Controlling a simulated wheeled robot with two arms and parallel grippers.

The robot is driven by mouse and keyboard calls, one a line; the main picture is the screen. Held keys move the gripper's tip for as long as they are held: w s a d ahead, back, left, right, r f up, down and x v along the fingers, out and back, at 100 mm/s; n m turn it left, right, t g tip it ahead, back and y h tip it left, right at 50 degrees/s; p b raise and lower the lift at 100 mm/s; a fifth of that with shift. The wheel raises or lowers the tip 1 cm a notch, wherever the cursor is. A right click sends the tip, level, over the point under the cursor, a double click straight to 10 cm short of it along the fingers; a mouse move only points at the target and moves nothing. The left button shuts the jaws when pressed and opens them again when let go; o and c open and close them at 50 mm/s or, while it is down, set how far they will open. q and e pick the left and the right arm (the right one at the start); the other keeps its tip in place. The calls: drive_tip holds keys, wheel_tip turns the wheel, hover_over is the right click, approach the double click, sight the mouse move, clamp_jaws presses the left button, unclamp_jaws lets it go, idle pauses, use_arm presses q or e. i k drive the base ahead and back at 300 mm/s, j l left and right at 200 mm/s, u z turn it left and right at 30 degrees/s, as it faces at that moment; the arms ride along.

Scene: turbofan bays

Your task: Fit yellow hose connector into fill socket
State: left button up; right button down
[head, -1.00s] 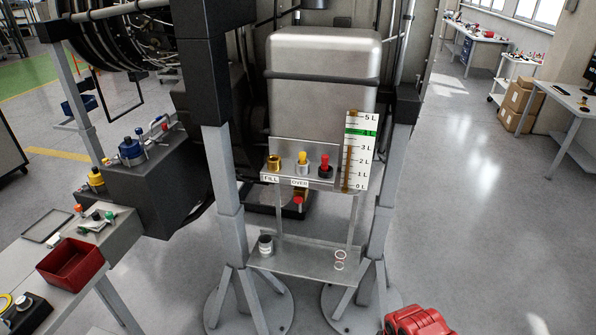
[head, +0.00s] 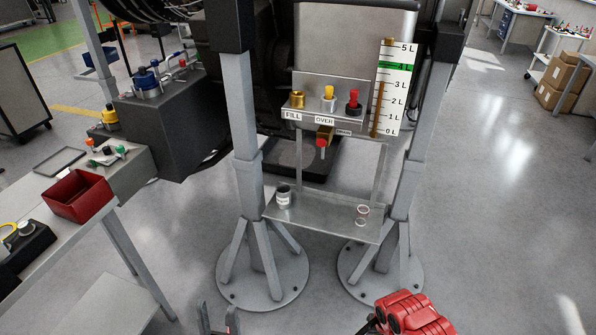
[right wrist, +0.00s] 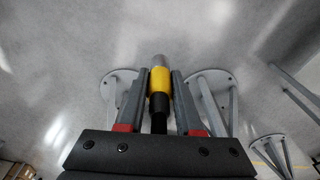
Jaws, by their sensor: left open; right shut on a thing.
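The fill socket (head: 298,99) is a brass fitting above the FILL label, at the left end of the bracket below the tank in the head view. It looks open at the top, with nothing in it. The yellow hose connector (right wrist: 159,80), with a silver tip and black rear, is gripped between the fingers of my right gripper (right wrist: 161,76) in the right wrist view. The connector is not visible in the head view, where only my red right arm part shows. My left gripper (head: 218,321) is at the bottom edge, open and empty, well below the socket.
Yellow-topped and red-topped fittings (head: 353,103) stand right of the socket, by the level gauge (head: 392,88). Below is a shelf (head: 325,217) with a small jar (head: 283,196) and rings (head: 362,215). Stand legs flank it. A red bin (head: 78,196) lies left.

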sight(297, 101)
drive_tip(key=i+l+u, duration=0.25)
drive_tip(key=l, duration=0.35)
drive_tip(key=i+l+u, duration=0.25)
drive_tip(key=i+l, duration=0.15)
drive_tip(key=l, duration=0.25)
drive_tip(key=i+l+u, duration=0.15)
drive_tip(key=l, duration=0.2)
drive_tip(key=l+u, duration=0.1)
drive_tip(key=l, duration=0.25)
drive_tip(key=i, duration=0.05)
